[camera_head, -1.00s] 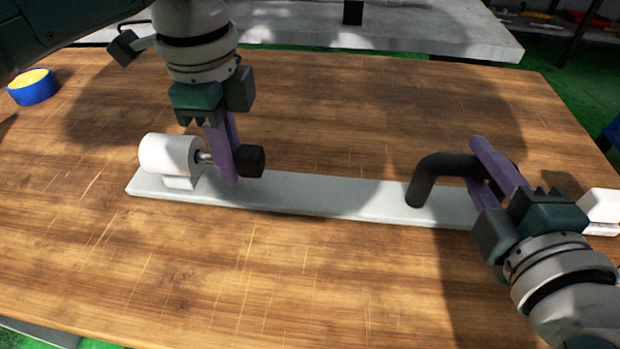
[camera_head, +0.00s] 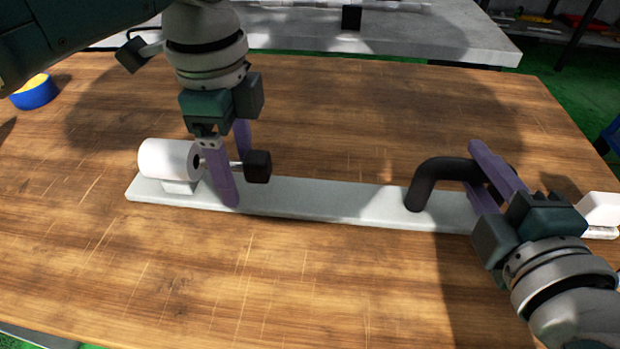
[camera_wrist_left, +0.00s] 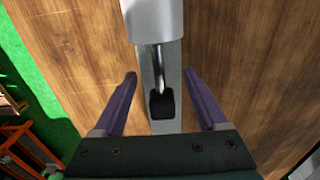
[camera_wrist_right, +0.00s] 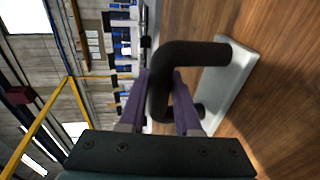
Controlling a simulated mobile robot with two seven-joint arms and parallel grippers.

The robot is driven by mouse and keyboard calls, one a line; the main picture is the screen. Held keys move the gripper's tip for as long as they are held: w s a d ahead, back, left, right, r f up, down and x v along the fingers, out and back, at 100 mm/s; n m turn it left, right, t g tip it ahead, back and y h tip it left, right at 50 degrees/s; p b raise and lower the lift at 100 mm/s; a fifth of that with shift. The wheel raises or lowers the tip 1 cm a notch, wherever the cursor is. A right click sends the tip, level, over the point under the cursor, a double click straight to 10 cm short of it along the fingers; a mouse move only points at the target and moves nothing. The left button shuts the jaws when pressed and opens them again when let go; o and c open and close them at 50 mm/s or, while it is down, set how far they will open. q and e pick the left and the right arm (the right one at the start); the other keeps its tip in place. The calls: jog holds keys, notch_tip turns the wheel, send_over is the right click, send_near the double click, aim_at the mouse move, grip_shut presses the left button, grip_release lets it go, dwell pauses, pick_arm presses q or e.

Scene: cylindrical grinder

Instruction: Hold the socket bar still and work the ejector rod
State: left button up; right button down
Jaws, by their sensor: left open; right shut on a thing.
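The socket bar (camera_head: 310,199) is a long pale grey bar lying on the wooden table. A white cylinder (camera_head: 168,159) sits at its left end. The ejector rod is a thin metal rod with a black knob (camera_head: 257,166), sticking out of the cylinder to the right; it also shows in the left wrist view (camera_wrist_left: 161,103). My left gripper (camera_head: 240,196) is open, its purple fingers on either side of the rod and apart from it. A dark arched handle (camera_head: 432,178) rises from the bar's right part. My right gripper (camera_head: 474,168) is shut on this handle, also seen in the right wrist view (camera_wrist_right: 163,92).
A white block (camera_head: 600,208) sits at the bar's right end, partly behind my right arm. A blue round container with yellow contents (camera_head: 35,92) stands at the table's left back. A grey bench (camera_head: 400,38) stands behind the table. The table front is clear.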

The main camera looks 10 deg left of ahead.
pick_arm(q)
jog(key=shift+r, duration=4)
pick_arm(e)
jog(key=c, duration=0.5)
grip_release()
jog(key=v, duration=1.2)
jog(key=shift+d+r, duration=0.1)
